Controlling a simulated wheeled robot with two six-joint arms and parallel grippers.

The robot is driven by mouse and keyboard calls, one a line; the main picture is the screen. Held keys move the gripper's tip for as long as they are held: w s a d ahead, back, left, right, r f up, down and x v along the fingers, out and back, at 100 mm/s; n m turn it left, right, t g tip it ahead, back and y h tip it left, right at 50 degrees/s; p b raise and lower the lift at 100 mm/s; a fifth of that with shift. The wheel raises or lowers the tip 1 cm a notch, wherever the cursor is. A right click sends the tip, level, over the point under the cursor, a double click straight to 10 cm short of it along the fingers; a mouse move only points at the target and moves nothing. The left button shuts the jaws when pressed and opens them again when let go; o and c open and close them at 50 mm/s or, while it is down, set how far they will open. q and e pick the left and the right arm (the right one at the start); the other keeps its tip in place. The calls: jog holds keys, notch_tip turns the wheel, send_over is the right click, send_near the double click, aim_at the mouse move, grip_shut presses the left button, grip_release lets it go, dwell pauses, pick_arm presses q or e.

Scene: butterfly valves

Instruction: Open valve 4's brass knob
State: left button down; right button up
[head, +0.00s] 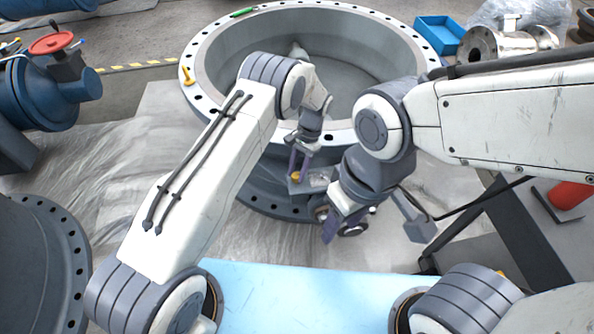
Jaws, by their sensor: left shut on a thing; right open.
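A small brass knob (296,177) shows at the near side of the large grey flanged valve body (262,172), beside a small grey block-like fitting. My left gripper (298,170) points down at it, its fingers shut on the knob. Much of the knob is hidden by the fingers. My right gripper (345,222) is open, just right of and nearer than the left one, in front of round dark parts low on the valve body. Whether it touches them I cannot tell. No valve number is readable.
A blue valve with a red handwheel (51,43) is at far left. A blue bin (440,35) and a metal pipe fitting (500,42) are at back right. Plastic sheeting (85,175) covers the floor.

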dwell(0.3)
pick_arm(q)
jog(key=c, duration=0.5)
grip_release()
jog(key=p+v, duration=0.1)
jog(key=v, duration=0.9)
jog(key=shift+w+d+r, duration=0.1)
jog(key=shift+r, duration=0.15)
